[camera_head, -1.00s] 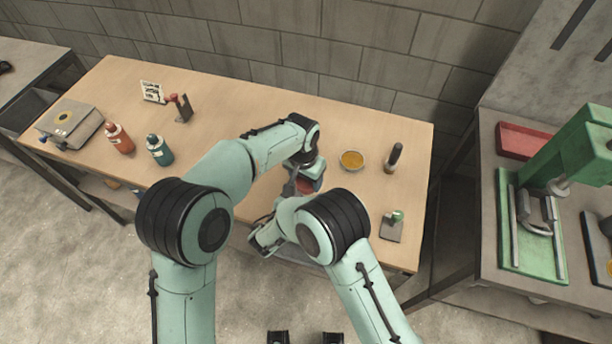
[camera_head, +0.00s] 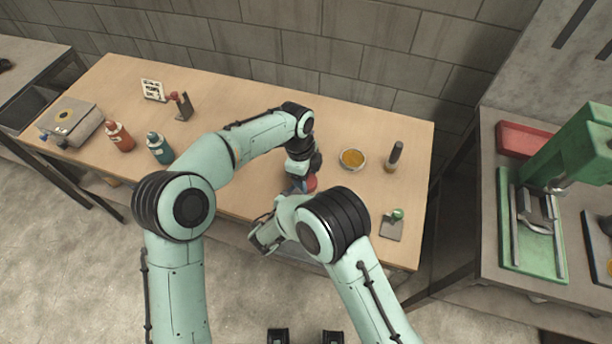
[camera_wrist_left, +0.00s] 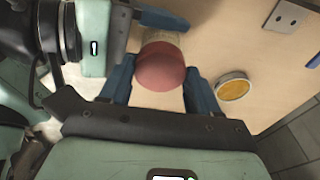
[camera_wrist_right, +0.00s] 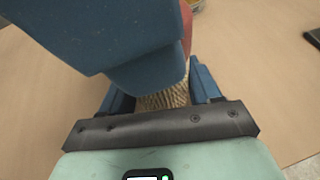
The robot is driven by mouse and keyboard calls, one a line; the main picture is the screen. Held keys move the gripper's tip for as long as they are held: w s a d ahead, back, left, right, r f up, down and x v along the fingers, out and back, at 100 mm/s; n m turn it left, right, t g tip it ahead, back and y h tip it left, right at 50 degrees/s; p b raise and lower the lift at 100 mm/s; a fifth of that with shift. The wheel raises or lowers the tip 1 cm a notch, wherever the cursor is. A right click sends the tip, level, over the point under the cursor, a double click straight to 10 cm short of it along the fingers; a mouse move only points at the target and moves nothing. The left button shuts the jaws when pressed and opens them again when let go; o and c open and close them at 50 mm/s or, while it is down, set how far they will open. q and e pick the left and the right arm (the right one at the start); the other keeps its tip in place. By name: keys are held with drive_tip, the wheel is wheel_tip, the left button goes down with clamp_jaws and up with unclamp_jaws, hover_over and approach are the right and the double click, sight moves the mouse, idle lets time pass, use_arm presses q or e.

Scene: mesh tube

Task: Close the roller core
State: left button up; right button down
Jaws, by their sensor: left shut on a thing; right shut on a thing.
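A round red cap (camera_wrist_left: 160,68) sits between the fingers of my left gripper (camera_wrist_left: 160,88), which is shut on it. A pale woven mesh tube (camera_wrist_right: 164,98) is held in my right gripper (camera_wrist_right: 162,90), which is shut on it. The cap is at the end of the tube; whether it is fully seated cannot be told. In the head view the red cap (camera_head: 311,183) shows in part below my left gripper (camera_head: 303,182), over the table's front half. My right arm hides most of the tube there.
The wooden table (camera_head: 240,110) holds a bowl of orange contents (camera_head: 352,159), a dark-handled tool (camera_head: 395,153), a small plate with a green knob (camera_head: 392,225), red (camera_head: 119,136) and teal (camera_head: 159,148) bottles, and a scale (camera_head: 70,118). A green press (camera_head: 575,150) stands right.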

use_arm(q)
drive_tip(key=m, duration=0.7)
drive_tip(key=shift+w+d+m+g+y, duration=0.1)
drive_tip(key=shift+m+g+y, duration=0.2)
drive_tip(key=m, duration=0.4)
drive_tip(key=shift+m+y, duration=0.3)
drive_tip(key=o, duration=1.1)
wheel_tip(320, 180, up, 12)
drive_tip(key=w, duration=0.1)
drive_tip(key=shift+w, duration=0.2)
use_arm(e)
drive_tip(key=shift+c, duration=0.8)
unclamp_jaws()
